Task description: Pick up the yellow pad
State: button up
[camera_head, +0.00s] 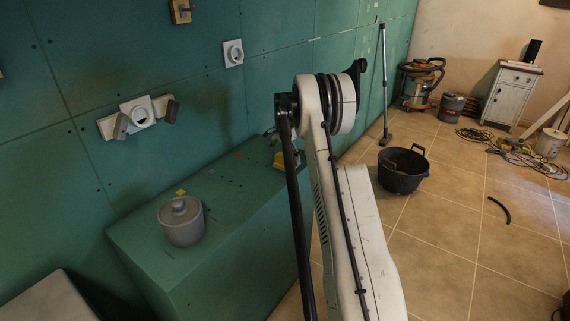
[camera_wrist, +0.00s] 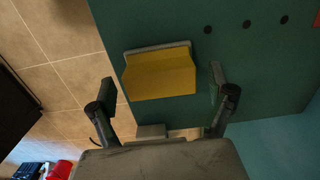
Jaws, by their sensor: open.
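The yellow pad (camera_wrist: 160,78) has a grey edge along one side and lies on the green ledge (camera_wrist: 262,80), close to its edge with the tiled floor. My gripper (camera_wrist: 162,83) is open. In the wrist view its two fingers stand to the left and right of the pad, with a gap on each side; I cannot tell the height between them. In the head view a yellow piece (camera_head: 280,161), which looks like the pad, shows at the far end of the ledge, partly hidden by my arm. My gripper is mostly hidden there.
A black bucket (camera_head: 402,170) stands on the floor at right. The ledge between pot and pad is mostly clear.

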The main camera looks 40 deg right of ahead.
aim_at(284, 156)
jog(key=c, duration=1.3)
jog(key=shift+r, duration=0.45)
jog(key=r, duration=0.3)
jog(key=shift+a+r, duration=0.35)
jog(key=shift+r, duration=0.05)
jog(key=a+r, duration=0.2)
jog(key=a, duration=0.1)
jog(key=a+r, duration=0.2)
jog(key=a, duration=0.2)
jog(key=a+r, duration=0.2)
jog(key=a, duration=0.2)
jog(key=shift+r, duration=0.2)
